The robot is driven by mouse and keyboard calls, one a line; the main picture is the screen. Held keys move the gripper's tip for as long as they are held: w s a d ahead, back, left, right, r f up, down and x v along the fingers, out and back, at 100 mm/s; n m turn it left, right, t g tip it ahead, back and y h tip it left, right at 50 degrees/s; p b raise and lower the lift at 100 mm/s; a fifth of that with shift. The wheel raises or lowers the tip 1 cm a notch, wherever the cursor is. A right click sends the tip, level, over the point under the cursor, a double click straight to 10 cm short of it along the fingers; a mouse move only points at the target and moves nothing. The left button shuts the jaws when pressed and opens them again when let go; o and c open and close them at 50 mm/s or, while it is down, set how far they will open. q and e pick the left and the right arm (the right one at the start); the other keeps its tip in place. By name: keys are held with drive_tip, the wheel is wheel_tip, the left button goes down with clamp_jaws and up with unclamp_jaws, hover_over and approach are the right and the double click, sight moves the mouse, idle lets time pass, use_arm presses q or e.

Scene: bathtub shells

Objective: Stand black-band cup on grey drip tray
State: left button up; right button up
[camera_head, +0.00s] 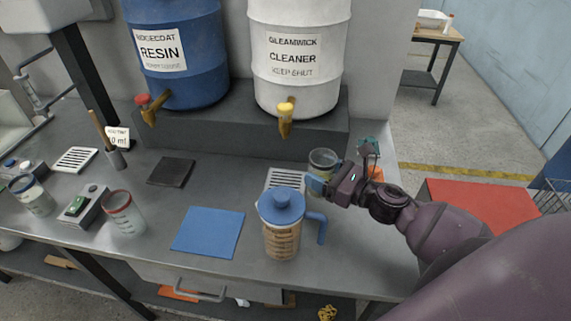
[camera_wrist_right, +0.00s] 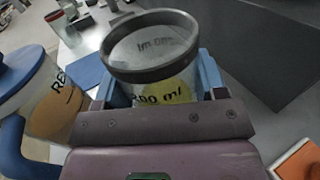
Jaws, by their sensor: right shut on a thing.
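The black-band cup (camera_head: 322,159) is clear with a dark rim and a yellow label. It also shows close up in the right wrist view (camera_wrist_right: 152,50), between the blue fingers. My right gripper (camera_head: 318,182) is shut on it, and it looks upright. It is just behind and right of a light grey slotted drip tray (camera_head: 285,177), whose front is partly hidden by the blue-lidded jug. I cannot tell whether the cup's base touches anything. My left gripper is not in view.
The jug (camera_head: 282,235) stands close in front of the tray. The white drum's yellow tap (camera_head: 286,112) hangs above the back. A blue mat (camera_head: 208,232), a dark pad (camera_head: 171,172), a red-rimmed cup (camera_head: 123,212) and another slotted tray (camera_head: 75,160) are to the left.

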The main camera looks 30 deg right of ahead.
drive_tip(key=w+a+f, duration=0.1)
drive_tip(key=w, duration=0.2)
drive_tip(key=w+a+f, duration=0.1)
drive_tip(key=w+a, duration=0.1)
drive_tip(key=w, duration=0.1)
drive_tip(key=w+a+f, duration=0.1)
drive_tip(key=w, duration=0.2)
drive_tip(key=shift+w+a+f, duration=0.15)
drive_tip(key=shift+a+f, duration=0.1)
drive_tip(key=shift+a, duration=0.05)
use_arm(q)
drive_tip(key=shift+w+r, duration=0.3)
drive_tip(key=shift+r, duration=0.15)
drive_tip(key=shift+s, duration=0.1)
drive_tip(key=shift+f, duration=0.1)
use_arm(e)
drive_tip(key=shift+f, duration=0.1)
drive_tip(key=shift+f, duration=0.1)
drive_tip(key=o, duration=0.9)
drive_tip(key=shift+o, duration=0.4)
